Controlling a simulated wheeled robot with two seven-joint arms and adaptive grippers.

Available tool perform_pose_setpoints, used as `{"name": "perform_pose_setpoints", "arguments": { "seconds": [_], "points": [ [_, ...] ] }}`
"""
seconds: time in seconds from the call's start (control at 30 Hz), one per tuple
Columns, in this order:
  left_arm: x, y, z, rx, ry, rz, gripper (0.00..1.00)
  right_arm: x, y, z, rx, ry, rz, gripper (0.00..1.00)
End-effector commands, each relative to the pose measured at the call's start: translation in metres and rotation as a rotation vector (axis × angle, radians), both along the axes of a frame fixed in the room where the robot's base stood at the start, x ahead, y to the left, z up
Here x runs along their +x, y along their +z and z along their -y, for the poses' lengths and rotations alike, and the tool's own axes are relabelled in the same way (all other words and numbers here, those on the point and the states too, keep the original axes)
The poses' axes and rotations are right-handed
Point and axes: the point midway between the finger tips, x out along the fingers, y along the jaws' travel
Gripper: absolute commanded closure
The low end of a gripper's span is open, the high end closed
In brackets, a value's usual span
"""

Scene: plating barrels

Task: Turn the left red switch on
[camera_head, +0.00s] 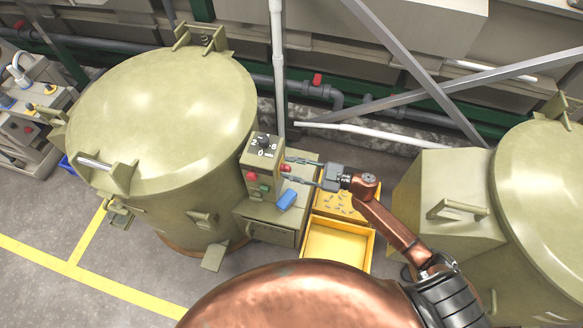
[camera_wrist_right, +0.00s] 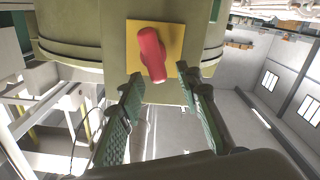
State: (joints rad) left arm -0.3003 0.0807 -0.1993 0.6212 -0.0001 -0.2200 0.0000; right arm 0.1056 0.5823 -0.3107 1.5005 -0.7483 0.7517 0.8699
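The red switch (camera_head: 286,168) sits on the right side of the olive control box (camera_head: 262,178) beside the left barrel (camera_head: 160,110). In the right wrist view the red switch (camera_wrist_right: 151,55) is a handle on a yellow plate (camera_wrist_right: 172,36), slightly tilted with its lower end to the right. My right gripper (camera_head: 288,168) is open, its fingers reaching toward the switch from the right. In the wrist view the open fingertips of my right gripper (camera_wrist_right: 160,78) are on either side of the handle's lower end; I see no clear contact. My left gripper is not in view.
A blue object (camera_head: 287,199) lies on the cabinet below. Yellow bins (camera_head: 338,243) stand under my right arm. Another barrel (camera_head: 545,190) is on the right.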

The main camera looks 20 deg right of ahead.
Motion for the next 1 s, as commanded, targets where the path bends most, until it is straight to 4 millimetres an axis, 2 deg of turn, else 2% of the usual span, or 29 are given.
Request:
{"name": "perform_pose_setpoints", "arguments": {
  "seconds": [0.07, 0.43, 0.77, 1.0],
  "points": [
    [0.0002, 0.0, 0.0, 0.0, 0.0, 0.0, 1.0, -0.0001, -0.0001, 0.0003, 0.0, 0.0, 0.0, 0.74],
    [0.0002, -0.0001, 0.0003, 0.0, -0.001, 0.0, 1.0, -0.0002, -0.0003, 0.0005, 0.0, 0.0, 0.0, 1.0],
    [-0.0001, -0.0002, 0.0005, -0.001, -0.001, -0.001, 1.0, -0.0005, -0.0005, 0.0004, -0.006, 0.0, 0.007, 1.0],
    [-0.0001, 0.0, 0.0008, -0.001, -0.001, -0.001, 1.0, -0.0023, -0.0015, -0.0007, -0.053, -0.001, 0.077, 1.0]
  ]
}}
